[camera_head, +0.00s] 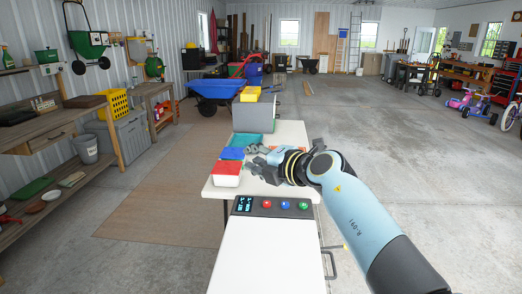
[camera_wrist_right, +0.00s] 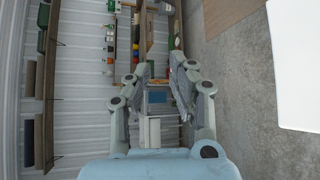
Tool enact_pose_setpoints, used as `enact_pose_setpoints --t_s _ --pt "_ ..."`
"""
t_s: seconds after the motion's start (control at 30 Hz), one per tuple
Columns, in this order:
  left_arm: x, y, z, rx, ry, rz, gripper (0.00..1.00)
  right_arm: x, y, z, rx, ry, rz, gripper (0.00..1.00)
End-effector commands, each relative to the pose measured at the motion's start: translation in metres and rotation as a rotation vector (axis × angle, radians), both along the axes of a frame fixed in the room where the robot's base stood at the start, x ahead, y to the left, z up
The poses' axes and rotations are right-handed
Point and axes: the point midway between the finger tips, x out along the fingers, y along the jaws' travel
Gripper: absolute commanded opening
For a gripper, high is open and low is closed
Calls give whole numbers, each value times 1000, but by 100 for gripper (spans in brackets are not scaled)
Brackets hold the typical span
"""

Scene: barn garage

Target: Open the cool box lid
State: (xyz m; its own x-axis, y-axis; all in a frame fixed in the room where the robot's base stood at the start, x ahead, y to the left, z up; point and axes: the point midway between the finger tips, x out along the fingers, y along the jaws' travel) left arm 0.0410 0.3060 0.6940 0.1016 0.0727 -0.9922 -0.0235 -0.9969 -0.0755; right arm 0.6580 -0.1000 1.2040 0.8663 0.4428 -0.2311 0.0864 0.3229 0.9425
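A small box with a red top and white sides (camera_head: 226,181) stands near the left edge of the white table (camera_head: 291,134); it looks like the cool box, with its top shut, though I cannot be certain. My right gripper (camera_head: 250,158) is just right of and slightly beyond it, apart from it, pointing left. Its fingers are spread with nothing between them; the wrist view also shows this gripper (camera_wrist_right: 158,76) open and empty. My left gripper is not in view.
A blue box (camera_head: 232,154) and a teal tray (camera_head: 246,140) sit behind the red-topped box. A grey box (camera_head: 262,113) with a yellow item (camera_head: 250,94) stands farther back. A blue wheelbarrow (camera_head: 216,90) is beyond.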

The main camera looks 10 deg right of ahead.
Motion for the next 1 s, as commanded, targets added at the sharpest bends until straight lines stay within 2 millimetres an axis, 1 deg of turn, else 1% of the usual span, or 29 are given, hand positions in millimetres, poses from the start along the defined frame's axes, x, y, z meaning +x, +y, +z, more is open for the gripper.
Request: enact_pose_setpoints --t_s 0.63,0.8,1.0 --pt "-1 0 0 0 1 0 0 -38 -5 32 0 -1 1 21" --pt "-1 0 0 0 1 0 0 -42 -6 35 1 0 0 21" --pt "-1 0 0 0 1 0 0 -41 -6 35 0 0 0 21"
